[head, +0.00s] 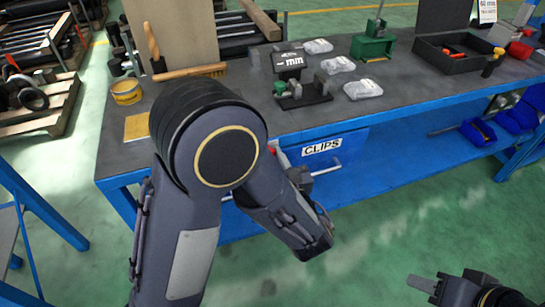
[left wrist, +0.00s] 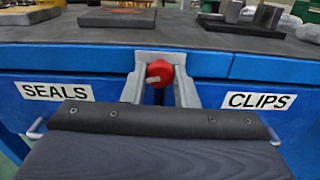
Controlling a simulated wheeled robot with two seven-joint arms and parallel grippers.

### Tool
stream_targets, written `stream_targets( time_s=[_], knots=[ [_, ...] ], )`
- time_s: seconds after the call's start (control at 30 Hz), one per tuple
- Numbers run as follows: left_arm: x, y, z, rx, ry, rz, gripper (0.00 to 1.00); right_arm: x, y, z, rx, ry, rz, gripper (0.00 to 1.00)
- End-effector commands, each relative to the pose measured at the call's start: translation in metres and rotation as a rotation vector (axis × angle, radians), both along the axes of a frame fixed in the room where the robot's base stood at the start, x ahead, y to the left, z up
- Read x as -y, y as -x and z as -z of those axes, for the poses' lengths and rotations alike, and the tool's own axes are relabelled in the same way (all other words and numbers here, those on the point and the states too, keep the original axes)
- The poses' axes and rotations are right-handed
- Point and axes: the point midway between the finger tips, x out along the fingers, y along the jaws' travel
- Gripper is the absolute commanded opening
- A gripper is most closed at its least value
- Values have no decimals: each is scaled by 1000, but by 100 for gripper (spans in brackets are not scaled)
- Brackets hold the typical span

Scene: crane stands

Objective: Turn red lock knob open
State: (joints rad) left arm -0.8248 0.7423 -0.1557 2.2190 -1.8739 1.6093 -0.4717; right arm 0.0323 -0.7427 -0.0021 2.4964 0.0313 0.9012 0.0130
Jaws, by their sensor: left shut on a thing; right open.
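The red lock knob (left wrist: 160,71) is on the blue front of the workbench, between the drawers labelled SEALS (left wrist: 57,91) and CLIPS (left wrist: 259,101). It carries a pale grey mark. My left gripper (left wrist: 159,80) is shut on the knob, one grey finger on each side. In the head view my left arm hides most of that gripper and the knob. The CLIPS label also shows in the head view (head: 322,146). My right gripper (head: 436,289) is open, low at the bottom right over the floor, away from the bench.
The grey bench top (head: 420,83) holds a display reading mm (head: 289,62), several clear packets, a brush (head: 190,72), a yellow tin (head: 126,92) and a black open case (head: 455,50). Blue bins (head: 478,131) are on the lower shelf. Green floor in front is free.

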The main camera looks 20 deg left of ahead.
Motion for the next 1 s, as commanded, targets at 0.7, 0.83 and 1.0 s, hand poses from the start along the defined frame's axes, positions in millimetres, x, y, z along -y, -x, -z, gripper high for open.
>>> stream_targets(
  time_s=[0.7, 0.83, 1.0],
  knots=[
    [8, 9, 1, 0, 1, 4, 48, 0, 0, 0, 0, 0, 0, 41],
    [21, 28, 1, -1, 1, 7, 48, 0, 0, 1, 0, 0, 0, 41],
    [36, 51, 1, -1, 1, 6, 48, 0, 0, 1, 0, 0, 0, 41]
  ],
)
